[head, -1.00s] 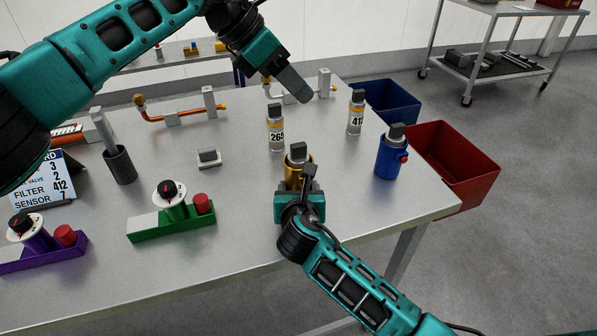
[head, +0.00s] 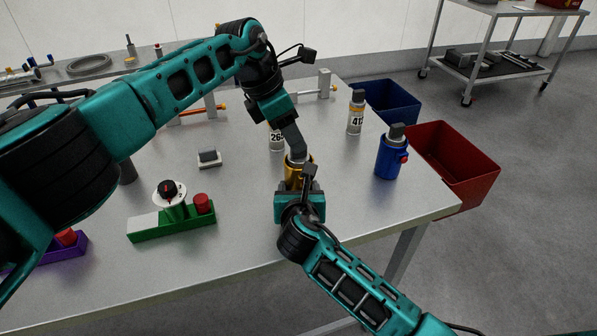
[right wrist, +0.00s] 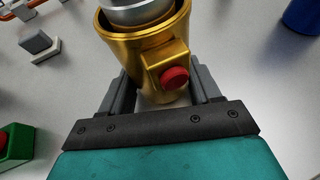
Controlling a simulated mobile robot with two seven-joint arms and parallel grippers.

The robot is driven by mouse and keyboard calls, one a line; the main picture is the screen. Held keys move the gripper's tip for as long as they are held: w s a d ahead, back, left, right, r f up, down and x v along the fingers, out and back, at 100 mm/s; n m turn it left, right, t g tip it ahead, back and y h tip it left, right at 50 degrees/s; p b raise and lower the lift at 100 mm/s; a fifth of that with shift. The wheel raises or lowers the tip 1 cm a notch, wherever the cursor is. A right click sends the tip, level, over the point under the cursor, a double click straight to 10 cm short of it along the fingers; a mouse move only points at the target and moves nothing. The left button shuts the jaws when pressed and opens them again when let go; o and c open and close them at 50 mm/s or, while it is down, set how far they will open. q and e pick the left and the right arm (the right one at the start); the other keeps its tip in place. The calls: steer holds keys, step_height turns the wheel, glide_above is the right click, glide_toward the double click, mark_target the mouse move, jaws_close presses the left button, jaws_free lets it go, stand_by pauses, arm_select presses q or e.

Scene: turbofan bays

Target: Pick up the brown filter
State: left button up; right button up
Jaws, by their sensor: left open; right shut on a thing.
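The brown-gold filter housing (head: 293,178) stands on the table, with a silver cylinder (right wrist: 135,10) in its open top; a red button (right wrist: 174,78) is on its side. My right gripper (head: 298,188) is shut on the lower part of the housing, also seen between its fingers in the right wrist view (right wrist: 160,95). My left gripper (head: 297,150) is open, pointing down at the cylinder's grey top, which it mostly hides. I cannot tell whether its fingers touch that top.
Canister 265 (head: 277,142) stands just behind, partly hidden by my left gripper. Canister 412 (head: 356,113) and a blue housing (head: 391,155) stand to the right. A green valve base (head: 175,222) is at left. Red (head: 455,165) and blue (head: 393,103) bins are beyond the table's right edge.

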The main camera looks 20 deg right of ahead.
mark_target(299, 170)
arm_select(q)
steer(key=shift+x, duration=1.25)
steer(key=shift+c, duration=0.3)
jaws_close()
